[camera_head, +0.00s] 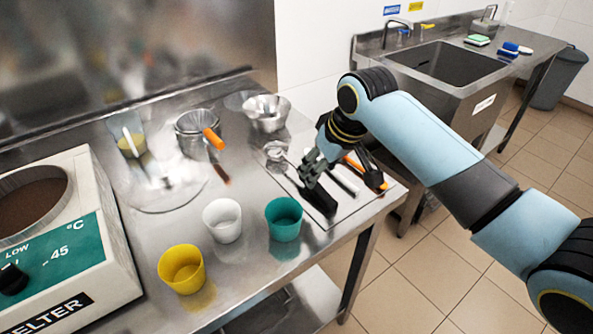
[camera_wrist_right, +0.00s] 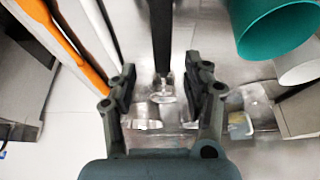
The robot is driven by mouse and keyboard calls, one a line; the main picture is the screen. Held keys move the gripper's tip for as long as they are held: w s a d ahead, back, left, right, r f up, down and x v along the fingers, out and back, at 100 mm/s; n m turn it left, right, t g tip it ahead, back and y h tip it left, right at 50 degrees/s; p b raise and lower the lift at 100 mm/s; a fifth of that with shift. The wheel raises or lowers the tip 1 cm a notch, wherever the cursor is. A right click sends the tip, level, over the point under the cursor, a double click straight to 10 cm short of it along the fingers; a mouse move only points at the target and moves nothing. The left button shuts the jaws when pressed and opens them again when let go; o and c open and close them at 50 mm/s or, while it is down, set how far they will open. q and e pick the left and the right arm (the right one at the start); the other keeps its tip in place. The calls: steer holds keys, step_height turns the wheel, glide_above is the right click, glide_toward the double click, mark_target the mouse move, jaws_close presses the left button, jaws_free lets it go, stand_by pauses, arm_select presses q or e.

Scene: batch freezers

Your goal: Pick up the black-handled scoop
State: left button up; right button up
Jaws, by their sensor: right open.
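The black-handled scoop lies on the white mat (camera_head: 348,212), its clear or metallic head (camera_head: 276,152) toward the back and its black handle (camera_head: 318,199) toward the front edge. In the right wrist view the black handle (camera_wrist_right: 161,40) runs down from the top to between my fingers. My right gripper (camera_head: 312,170) is open over the scoop, with one finger on each side of its line; it also shows in the right wrist view (camera_wrist_right: 161,92). I cannot tell whether the fingers touch the scoop. My left gripper is not in view.
A white-handled tool (camera_head: 345,181) and an orange-handled tool (camera_head: 362,172) lie close beside the scoop. Teal (camera_head: 284,220), white (camera_head: 222,222) and yellow (camera_head: 182,270) cups stand nearby. Metal bowls (camera_head: 267,112) are behind; a melter (camera_head: 70,240) stands left.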

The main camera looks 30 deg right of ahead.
steer(key=shift+x, duration=2.7)
steer(key=shift+s+a+f+p, duration=0.1)
steer(key=shift+f+p, duration=0.1)
steer(key=shift+p, duration=0.15)
steer(key=shift+c, duration=0.4)
jaws_close()
